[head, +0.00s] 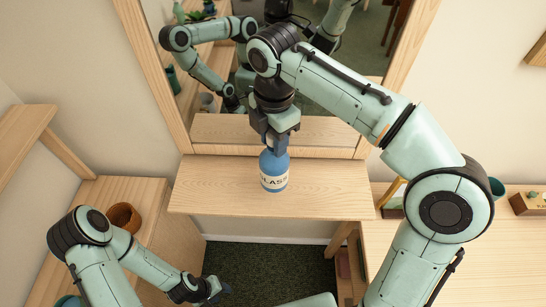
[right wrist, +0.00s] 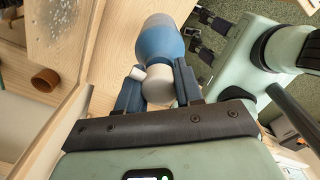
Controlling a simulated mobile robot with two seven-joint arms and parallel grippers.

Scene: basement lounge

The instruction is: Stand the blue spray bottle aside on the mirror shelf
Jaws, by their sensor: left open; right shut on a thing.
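The blue spray bottle (head: 274,172) is upright over the middle of the wooden mirror shelf (head: 215,188), its pale label facing my head camera. I cannot tell whether its base touches the shelf. My right gripper (head: 276,143) reaches down from above and is shut on the bottle's top. In the right wrist view, the fingers (right wrist: 158,92) close around the white spray head, with the blue body (right wrist: 160,42) beyond them. My left gripper (head: 212,290) is open and empty, low in front of the shelf at the left.
A wood-framed mirror (head: 335,75) stands behind the shelf and reflects my arms. A brown bowl (head: 124,217) is on the lower wooden surface (head: 150,190) at left. Another wooden top (head: 475,260) at right holds a teal cup (head: 496,187). The shelf is bare on both sides of the bottle.

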